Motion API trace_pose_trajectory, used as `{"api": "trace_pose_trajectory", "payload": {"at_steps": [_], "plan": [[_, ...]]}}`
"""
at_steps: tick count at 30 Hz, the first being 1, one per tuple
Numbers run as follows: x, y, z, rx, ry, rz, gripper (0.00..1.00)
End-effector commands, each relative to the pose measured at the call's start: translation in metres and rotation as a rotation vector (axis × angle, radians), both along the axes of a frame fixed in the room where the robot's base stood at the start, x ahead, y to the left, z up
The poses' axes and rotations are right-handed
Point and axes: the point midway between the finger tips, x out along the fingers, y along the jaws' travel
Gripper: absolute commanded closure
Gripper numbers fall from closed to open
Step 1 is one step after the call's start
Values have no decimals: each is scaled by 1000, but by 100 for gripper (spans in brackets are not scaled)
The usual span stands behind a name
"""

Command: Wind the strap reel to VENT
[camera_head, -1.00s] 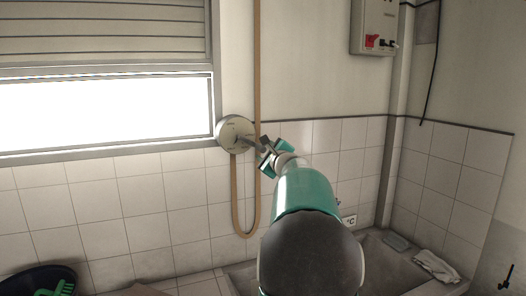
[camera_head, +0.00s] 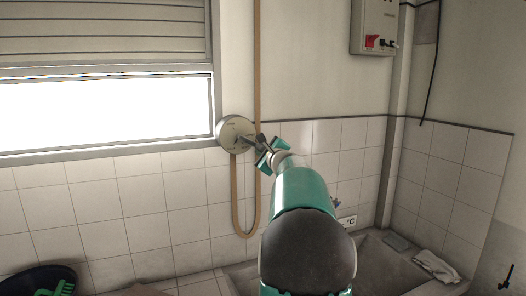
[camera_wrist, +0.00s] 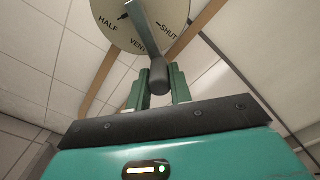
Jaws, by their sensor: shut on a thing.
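The strap reel (camera_head: 229,131) is a round pale metal disc on the wall beside the window's lower right corner. In the wrist view its face (camera_wrist: 112,20) carries the words HALF, VENT and SHUT. A grey crank arm (camera_wrist: 148,35) crosses the face and ends in a dark rounded knob (camera_wrist: 158,76). The crank arm lies just right of the word VENT, between it and SHUT. My gripper (camera_head: 266,153) has its teal fingers on either side of the knob and is shut on it; the fingers also show in the wrist view (camera_wrist: 159,84). The reel's centre is partly hidden by the crank.
A tan strap (camera_head: 257,60) runs down the wall, loops below the reel and returns up to it. A slatted shutter (camera_head: 100,35) covers the upper window. A control box (camera_head: 374,27) hangs at upper right. A washtub (camera_head: 385,268) with a cloth (camera_head: 436,266) lies below right.

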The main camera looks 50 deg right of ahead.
Motion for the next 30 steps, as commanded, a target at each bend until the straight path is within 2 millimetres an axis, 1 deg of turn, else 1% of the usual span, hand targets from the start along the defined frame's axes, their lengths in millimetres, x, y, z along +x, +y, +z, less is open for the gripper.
{"api": "trace_pose_trajectory", "payload": {"at_steps": [5,11,20,30], "plan": [[-1,-1,2,-31,18,-1,100],[-2,-4,9,-117,71,0,100],[-5,-8,26,-337,200,-1,100],[-4,-7,49,-610,361,-1,100]]}}
